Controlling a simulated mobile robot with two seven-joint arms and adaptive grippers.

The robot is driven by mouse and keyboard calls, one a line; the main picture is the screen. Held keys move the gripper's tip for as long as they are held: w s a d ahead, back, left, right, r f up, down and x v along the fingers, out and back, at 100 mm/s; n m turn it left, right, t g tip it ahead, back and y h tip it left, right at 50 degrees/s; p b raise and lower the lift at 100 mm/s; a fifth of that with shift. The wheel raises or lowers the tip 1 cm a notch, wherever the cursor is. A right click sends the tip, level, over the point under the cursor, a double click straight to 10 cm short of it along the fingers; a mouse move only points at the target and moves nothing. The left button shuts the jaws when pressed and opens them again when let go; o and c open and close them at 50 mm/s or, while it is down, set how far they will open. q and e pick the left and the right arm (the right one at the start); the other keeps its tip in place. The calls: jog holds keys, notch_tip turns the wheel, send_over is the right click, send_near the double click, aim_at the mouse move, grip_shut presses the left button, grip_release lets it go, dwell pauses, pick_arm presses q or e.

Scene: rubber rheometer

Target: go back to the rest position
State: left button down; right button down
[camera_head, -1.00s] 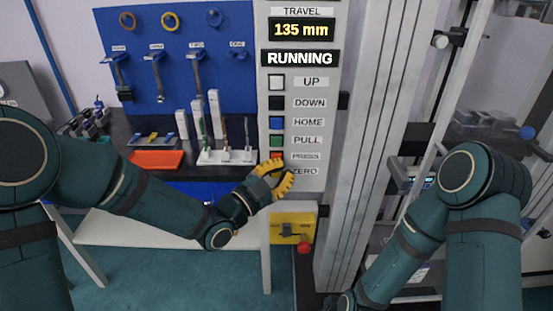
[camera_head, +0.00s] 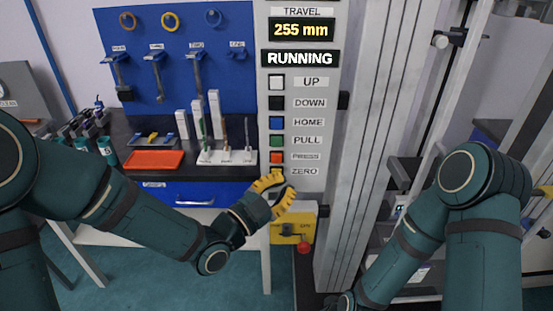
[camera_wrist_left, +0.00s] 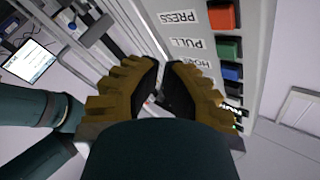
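My left gripper (camera_head: 290,184) is in front of the lower edge of the grey control panel (camera_head: 338,140), by the ZERO button, and holds nothing. In the left wrist view its yellow fingers (camera_wrist_left: 161,64) come together at the tips, with the panel's buttons to their right. The panel's display (camera_head: 301,30) reads 255 mm under TRAVEL, and the status field (camera_head: 300,58) reads RUNNING. My right arm comes in from the lower right and bends down. Its gripper is out of the picture.
A yellow box with a red knob (camera_head: 304,248) is below the panel. A tall metal column (camera_head: 362,150) stands right of it. At the left, a bench carries an orange tray (camera_head: 154,160) and a white tool stand (camera_head: 228,157); tools hang on a blue board (camera_head: 175,60).

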pick_arm(q)
jog(key=a+f+n+g+y, duration=0.2)
jog(key=a+f+n+y, duration=0.15)
jog(key=f, duration=0.65)
jog(key=a+f+n+g+y, duration=0.25)
jog(key=f+n, duration=0.25)
jog(key=f, duration=0.4)
jog(key=s+a+f+n+g+y, duration=0.2)
jog(key=s+f+n+g, duration=0.1)
jog(key=s+f+n, duration=0.2)
jog(key=s+a+f+n+g+y, duration=0.2)
jog(key=s+a+f+n+g, duration=0.1)
jog(key=s+f, duration=0.7)
jog(key=shift+f+n+g, duration=0.6)
jog(key=shift+n+g, duration=0.15)
jog(key=shift+n, duration=0.1)
jog(key=shift+w+a, duration=0.1)
dwell(1.2)
